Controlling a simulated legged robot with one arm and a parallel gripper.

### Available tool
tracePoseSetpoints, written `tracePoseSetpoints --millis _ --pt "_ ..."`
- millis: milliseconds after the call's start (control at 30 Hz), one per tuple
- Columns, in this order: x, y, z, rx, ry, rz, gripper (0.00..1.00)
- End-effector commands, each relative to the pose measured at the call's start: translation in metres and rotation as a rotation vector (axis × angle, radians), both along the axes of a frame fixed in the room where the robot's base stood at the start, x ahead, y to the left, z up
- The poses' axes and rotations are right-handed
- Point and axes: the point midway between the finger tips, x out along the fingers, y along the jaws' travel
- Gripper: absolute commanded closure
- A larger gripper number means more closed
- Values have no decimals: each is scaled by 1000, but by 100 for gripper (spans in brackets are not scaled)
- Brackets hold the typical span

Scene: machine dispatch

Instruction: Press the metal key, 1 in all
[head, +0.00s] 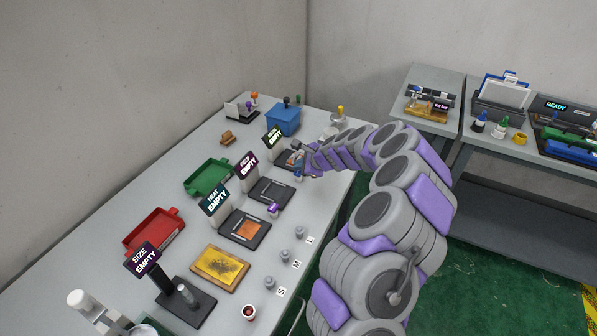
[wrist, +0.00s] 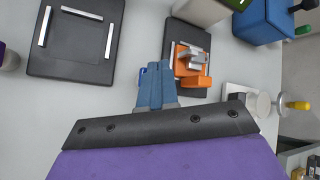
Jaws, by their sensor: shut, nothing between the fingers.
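My gripper (wrist: 155,66) is shut and empty, with its blue-grey fingers together above the table in the wrist view. In the head view my gripper (head: 300,160) is at the far station. A small blue piece with a white mark (wrist: 142,72) shows just left of the fingertips, partly hidden by them; contact cannot be told. To their right an orange block with grey metal parts (wrist: 190,62) sits on a black pad (wrist: 185,28). I cannot tell for certain which part is the metal key.
A black plate (wrist: 75,40) lies left of the fingers. Signs reading EMPTY stand along the table (head: 120,230), including a HEAT sign (head: 214,198). A blue box (head: 283,120) and a yellow-topped item (head: 340,113) stand beyond. Red (head: 154,232) and green (head: 206,177) trays lie left.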

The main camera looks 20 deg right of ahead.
Motion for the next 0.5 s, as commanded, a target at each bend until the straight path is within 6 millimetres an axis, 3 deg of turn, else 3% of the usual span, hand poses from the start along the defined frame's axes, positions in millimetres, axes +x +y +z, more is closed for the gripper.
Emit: tracePoseSetpoints --millis 500 --pt "0 0 -5 0 0 0 100"
